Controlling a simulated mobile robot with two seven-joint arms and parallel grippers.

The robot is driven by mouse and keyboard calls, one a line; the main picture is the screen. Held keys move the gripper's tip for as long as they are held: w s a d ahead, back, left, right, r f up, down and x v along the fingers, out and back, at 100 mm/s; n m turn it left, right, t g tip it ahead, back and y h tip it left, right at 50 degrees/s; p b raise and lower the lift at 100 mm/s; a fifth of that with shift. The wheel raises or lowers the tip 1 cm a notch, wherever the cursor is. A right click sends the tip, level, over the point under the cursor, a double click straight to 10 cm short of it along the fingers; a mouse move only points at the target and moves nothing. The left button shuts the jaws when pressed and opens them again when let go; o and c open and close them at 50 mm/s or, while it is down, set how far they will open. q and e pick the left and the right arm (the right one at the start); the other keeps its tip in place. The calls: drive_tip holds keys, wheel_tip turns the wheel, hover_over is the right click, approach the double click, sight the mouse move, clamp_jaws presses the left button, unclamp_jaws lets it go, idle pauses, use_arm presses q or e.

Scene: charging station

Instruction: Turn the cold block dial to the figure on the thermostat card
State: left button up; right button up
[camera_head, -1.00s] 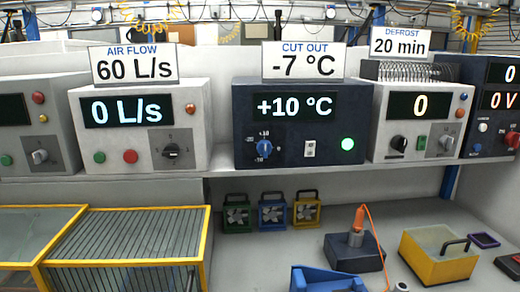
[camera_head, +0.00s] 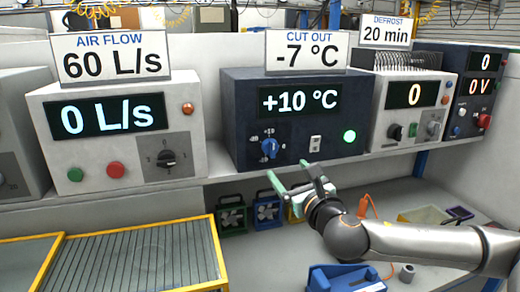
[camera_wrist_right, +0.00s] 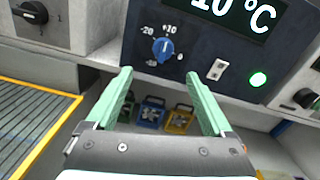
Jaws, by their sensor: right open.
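The dark blue box (camera_head: 232,120) on the shelf has a display (camera_head: 301,101) reading +10 °C. Its blue dial (camera_head: 269,147) sits low on the front, with a printed scale around it; the dial also shows in the right wrist view (camera_wrist_right: 163,49). The CUT OUT card (camera_head: 306,50) on top reads -7 °C. My right gripper (camera_head: 294,174) is open and empty, with pale green fingers, below and in front of the dial, apart from it. In the right wrist view the fingers (camera_wrist_right: 158,76) point up towards the dial, which lies between their lines. My left gripper is not in view.
The AIR FLOW box (camera_head: 182,115) stands left of the blue box, the DEFROST box (camera_head: 412,98) right. A white socket (camera_head: 315,144) and a lit green lamp (camera_head: 349,136) sit right of the dial. Small fans (camera_head: 232,215) and a yellow-framed cage (camera_head: 140,262) are below.

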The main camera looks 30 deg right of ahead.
sight(273, 150)
drive_tip(key=x, duration=0.4)
drive_tip(key=p+x, duration=0.1)
drive_tip(key=x, duration=0.3)
drive_tip(key=p+x, duration=0.1)
drive_tip(key=x, duration=0.3)
drive_tip(key=shift+w+d+r, duration=0.15)
drive_tip(key=shift+d+r, duration=0.15)
drive_tip(key=shift+c, duration=0.4)
clamp_jaws()
